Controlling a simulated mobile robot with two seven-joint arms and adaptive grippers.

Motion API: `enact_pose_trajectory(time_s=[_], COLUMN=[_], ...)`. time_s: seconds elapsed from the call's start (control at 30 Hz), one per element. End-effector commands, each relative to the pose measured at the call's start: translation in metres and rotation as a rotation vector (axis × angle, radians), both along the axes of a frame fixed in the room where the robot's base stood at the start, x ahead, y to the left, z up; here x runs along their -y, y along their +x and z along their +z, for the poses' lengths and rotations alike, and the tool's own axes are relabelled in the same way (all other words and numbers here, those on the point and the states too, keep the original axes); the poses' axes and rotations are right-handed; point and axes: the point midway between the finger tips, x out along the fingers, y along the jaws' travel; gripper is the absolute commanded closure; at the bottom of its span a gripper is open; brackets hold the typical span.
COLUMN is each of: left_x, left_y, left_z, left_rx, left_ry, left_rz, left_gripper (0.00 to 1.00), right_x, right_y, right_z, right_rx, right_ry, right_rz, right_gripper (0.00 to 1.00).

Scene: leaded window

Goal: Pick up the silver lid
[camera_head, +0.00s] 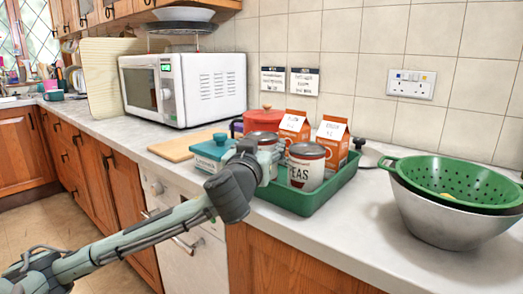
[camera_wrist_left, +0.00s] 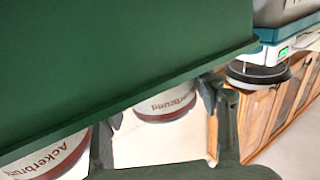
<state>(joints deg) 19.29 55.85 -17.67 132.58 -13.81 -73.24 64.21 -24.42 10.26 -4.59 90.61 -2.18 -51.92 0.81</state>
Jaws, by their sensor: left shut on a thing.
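My left gripper (camera_head: 262,168) is at the left part of a green tray, close to the canisters; its fingers are mostly hidden behind the wrist in the head view. In the left wrist view its two dark fingers (camera_wrist_left: 158,128) stand apart, with a pale area between them. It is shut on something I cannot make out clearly. A cream TEAS canister (camera_head: 306,172) with a reddish-rimmed, greyish lid stands in the tray, right of the gripper. A second canister (camera_head: 264,136) with a similar top is behind the gripper. I cannot single out a separate silver lid. My right gripper is not in view.
The green tray (camera_head: 303,205) also holds orange-and-white cartons (camera_head: 332,140). A metal bowl (camera_head: 440,220) holds a green colander (camera_head: 460,180) on the right.

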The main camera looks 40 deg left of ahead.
Motion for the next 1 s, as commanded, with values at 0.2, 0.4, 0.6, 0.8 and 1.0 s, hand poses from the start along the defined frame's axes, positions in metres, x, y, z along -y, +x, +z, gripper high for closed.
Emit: enact_pose_trajectory(time_s=[0.2,0.4,0.6,0.8,1.0], left_x=[0.000,-0.004,-0.013,-0.019,-0.022], left_y=[0.000,-0.014,-0.048,-0.070,-0.074], left_z=[0.019,0.045,0.065,0.077,0.082], left_rx=[0.010,0.007,0.008,0.011,0.014], left_ry=[-0.002,0.001,0.003,0.001,-0.002], left_rz=[-0.002,-0.001,-0.001,-0.001,0.001], left_gripper=[0.87,0.87,0.87,0.87,0.87], right_x=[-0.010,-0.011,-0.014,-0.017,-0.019], right_y=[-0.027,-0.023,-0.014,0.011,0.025], right_z=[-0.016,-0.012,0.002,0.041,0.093], right_rx=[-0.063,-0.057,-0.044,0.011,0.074], right_ry=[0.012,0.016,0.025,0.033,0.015], right_rz=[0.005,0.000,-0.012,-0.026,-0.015], right_gripper=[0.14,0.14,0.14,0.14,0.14])
